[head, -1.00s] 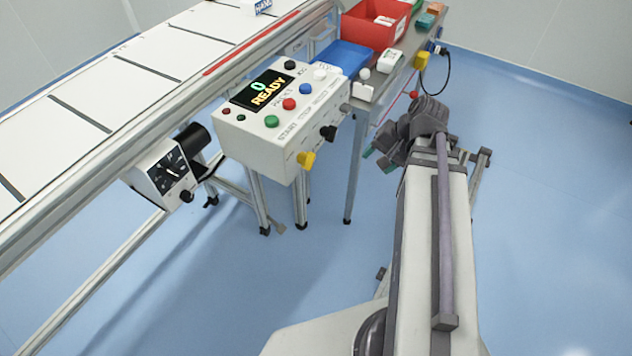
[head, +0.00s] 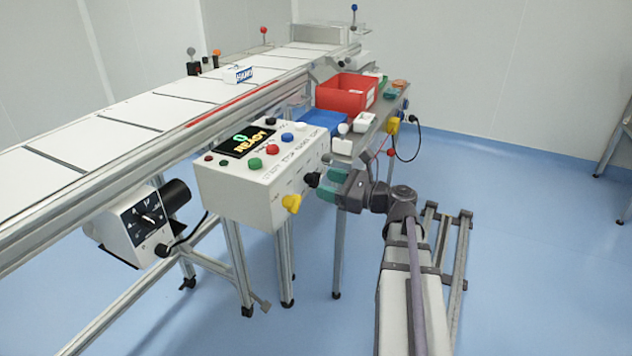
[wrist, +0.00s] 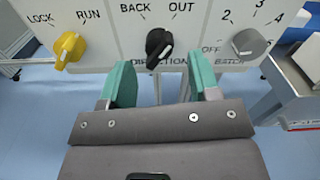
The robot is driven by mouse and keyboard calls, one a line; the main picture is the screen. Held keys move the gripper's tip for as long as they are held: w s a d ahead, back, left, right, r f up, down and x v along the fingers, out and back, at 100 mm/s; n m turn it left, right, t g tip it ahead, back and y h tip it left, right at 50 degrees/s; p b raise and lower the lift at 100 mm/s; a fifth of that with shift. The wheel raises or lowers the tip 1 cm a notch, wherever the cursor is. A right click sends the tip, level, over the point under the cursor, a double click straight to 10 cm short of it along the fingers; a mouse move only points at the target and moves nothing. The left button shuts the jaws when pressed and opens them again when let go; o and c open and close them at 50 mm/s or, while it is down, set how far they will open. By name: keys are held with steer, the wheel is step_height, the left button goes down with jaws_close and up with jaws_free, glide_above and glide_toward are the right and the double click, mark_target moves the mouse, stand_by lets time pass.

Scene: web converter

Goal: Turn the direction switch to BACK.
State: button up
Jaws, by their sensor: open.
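The direction switch is a black knob (wrist: 158,46) on the front of a white control box (head: 225,193). In the wrist view it sits under the labels BACK, on the left, and OUT, on the right. Its white mark lies toward the right, on the OUT side. The black knob also shows in the head view (head: 312,179). My gripper (wrist: 161,82) has green fingers, open, one to each side below the knob. The fingertips are close to the panel; the wrist view shows no contact with the knob.
A yellow LOCK/RUN knob (wrist: 69,48) is left of the switch, and a grey batch knob (wrist: 249,43) is right of it. The box top carries a READY display (head: 247,142) and several buttons. A side table with a red bin (head: 346,94) stands behind.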

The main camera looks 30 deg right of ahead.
mark_target(316, 183)
steer(key=x, duration=0.3)
steer(key=shift+w+a, duration=0.25)
steer(key=shift+w, duration=0.05)
steer(key=shift+c, duration=0.2)
